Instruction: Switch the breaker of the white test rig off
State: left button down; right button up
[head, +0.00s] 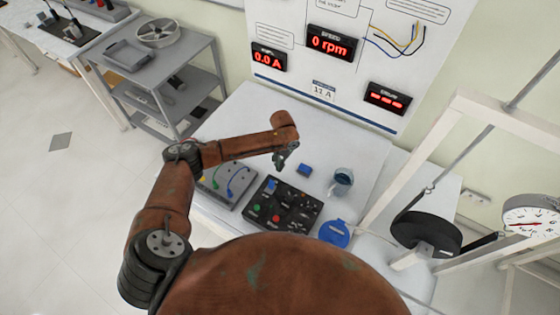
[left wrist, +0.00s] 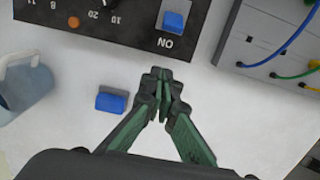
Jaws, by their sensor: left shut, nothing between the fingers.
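The black control panel (head: 297,200) lies on the white bench top of the test rig. A blue switch (head: 270,186) sits at its far left corner. In the left wrist view the blue switch (left wrist: 173,21) has a pale edge and the word ON beside it; I cannot tell which way it is set. My left gripper (head: 281,164) is above the bench just beyond the panel, pointing down. In the left wrist view its fingertips (left wrist: 163,82) are together and empty, a short way from the switch and apart from it. My right gripper is not in view.
A loose blue block (head: 304,170) and a mug (head: 342,182) stand right of the gripper. A grey box with coloured cables (head: 232,181) is left of the panel. A blue round object (head: 335,233) lies right of it. The white board's speed display (head: 331,43) reads 0 rpm.

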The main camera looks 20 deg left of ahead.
aim_at(271, 185)
pick_arm(q)
jog(key=s, duration=0.1)
jog(key=s+f+p, duration=0.1)
jog(key=f, duration=0.1)
jog(key=shift+s+a+p, duration=0.25)
jog(key=shift+s+p, duration=0.15)
jog(key=shift+s+r, duration=0.1)
jog(key=shift+s, duration=0.45)
